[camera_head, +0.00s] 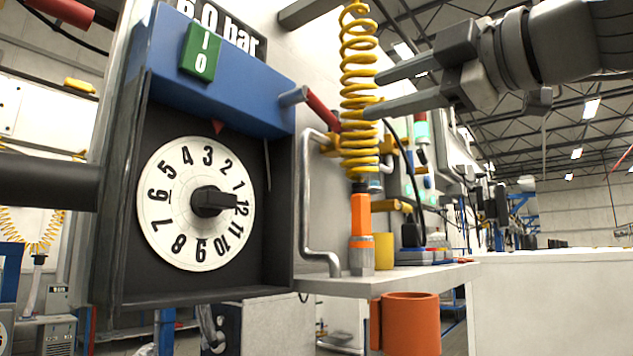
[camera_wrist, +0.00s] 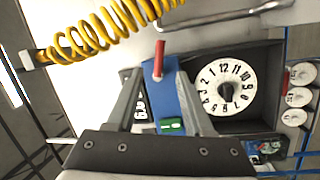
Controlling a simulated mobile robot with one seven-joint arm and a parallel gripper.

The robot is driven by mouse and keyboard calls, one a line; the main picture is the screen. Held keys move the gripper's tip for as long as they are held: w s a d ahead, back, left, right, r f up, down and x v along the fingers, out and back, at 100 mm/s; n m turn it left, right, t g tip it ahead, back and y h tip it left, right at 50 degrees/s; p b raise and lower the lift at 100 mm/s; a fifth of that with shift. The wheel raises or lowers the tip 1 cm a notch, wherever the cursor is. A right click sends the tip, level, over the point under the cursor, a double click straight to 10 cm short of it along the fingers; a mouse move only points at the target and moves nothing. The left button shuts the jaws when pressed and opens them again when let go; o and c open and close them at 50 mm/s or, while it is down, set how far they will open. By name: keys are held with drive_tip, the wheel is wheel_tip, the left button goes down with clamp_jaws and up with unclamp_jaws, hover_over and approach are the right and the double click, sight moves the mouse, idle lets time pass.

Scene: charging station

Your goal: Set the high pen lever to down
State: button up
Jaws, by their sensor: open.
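A lever with a red handle (camera_head: 322,112), which I take for the high pen lever, sits on a grey hub on the right side of a blue housing (camera_head: 215,75). In the head view the handle slants down to the right. My gripper (camera_head: 374,94) is open and empty, to the right of the lever and apart from it in the picture. In the wrist view the red handle (camera_wrist: 159,58) shows between the open fingertips (camera_wrist: 160,75), beyond the blue housing (camera_wrist: 160,98). I cannot tell the depth gap exactly.
A white number dial (camera_head: 185,225) with a black knob sits below the blue housing, and a green switch (camera_head: 201,52) is on its front. A yellow coiled hose (camera_head: 358,80) hangs near the fingertips. A grey pipe (camera_head: 306,200) and shelf (camera_head: 400,278) are below.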

sight(328, 112)
drive_tip(key=p+x, duration=0.3)
drive_tip(key=x, duration=0.9)
drive_tip(key=shift+r, duration=0.1)
clamp_jaws()
idle(1.0)
